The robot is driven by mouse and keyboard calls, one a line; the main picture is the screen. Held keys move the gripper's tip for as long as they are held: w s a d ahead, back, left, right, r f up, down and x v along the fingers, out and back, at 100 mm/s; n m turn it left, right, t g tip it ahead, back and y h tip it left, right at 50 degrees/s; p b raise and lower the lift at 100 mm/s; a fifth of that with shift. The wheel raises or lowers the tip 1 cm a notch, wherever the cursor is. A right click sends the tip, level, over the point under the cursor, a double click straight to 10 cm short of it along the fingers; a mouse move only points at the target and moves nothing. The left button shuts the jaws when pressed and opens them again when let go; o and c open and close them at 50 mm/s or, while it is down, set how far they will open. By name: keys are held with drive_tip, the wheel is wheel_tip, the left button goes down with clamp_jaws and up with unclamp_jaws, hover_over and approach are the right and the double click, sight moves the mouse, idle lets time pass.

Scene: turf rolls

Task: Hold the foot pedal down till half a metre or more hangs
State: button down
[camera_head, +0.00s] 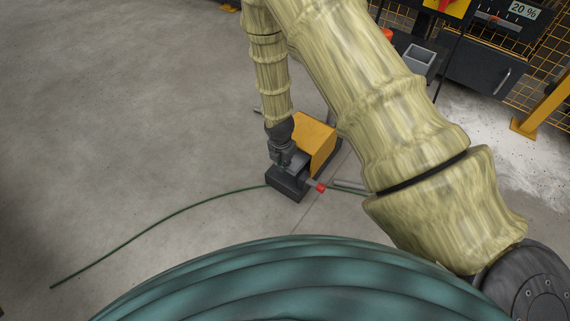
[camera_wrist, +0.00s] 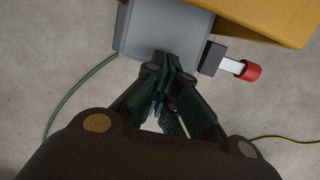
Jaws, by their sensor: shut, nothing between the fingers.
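The foot pedal unit stands on the floor, with a yellow hood (camera_head: 311,143) and a dark grey block (camera_head: 288,187) at its front. In the wrist view the yellow hood (camera_wrist: 275,14) is at the top and a grey plate (camera_wrist: 165,30) juts from under it. My gripper (camera_head: 284,160) points down over the grey part, shut and empty. In the wrist view my gripper's fingertips (camera_wrist: 172,68) overlap the plate's near edge; whether they press it, or how far it is down, I cannot tell. No hanging length of turf can be made out in either view.
A red-tipped peg (camera_head: 320,187) sticks out beside the pedal. A green cable (camera_head: 150,231) curves across the floor to the left. A grey bin (camera_head: 418,60), a dark cabinet (camera_head: 475,65) and a yellow post (camera_head: 542,108) stand at the back right.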

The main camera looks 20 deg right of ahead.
wheel_tip(320, 180, up, 8)
drive_tip(key=p, duration=0.2)
drive_tip(key=shift+s+a+p, duration=0.15)
drive_tip(key=shift+a+p, duration=0.1)
drive_tip(key=shift+p, duration=0.15)
drive_tip(key=shift+r, duration=0.1)
drive_tip(key=s+f+m+y, duration=0.1)
drive_tip(key=s+f+m, duration=0.3)
drive_tip(key=s+m, duration=1.05)
drive_tip(key=s+f+m, duration=0.3)
drive_tip(key=s+m, duration=0.8)
drive_tip(key=s, duration=0.7)
wheel_tip(320, 180, up, 35)
drive_tip(key=p, duration=3.4)
drive_tip(key=shift+d+f+g+p, duration=0.2)
drive_tip(key=shift+d+g+p, duration=0.1)
drive_tip(key=shift+d+p, duration=0.1)
drive_tip(key=shift+n, duration=0.25)
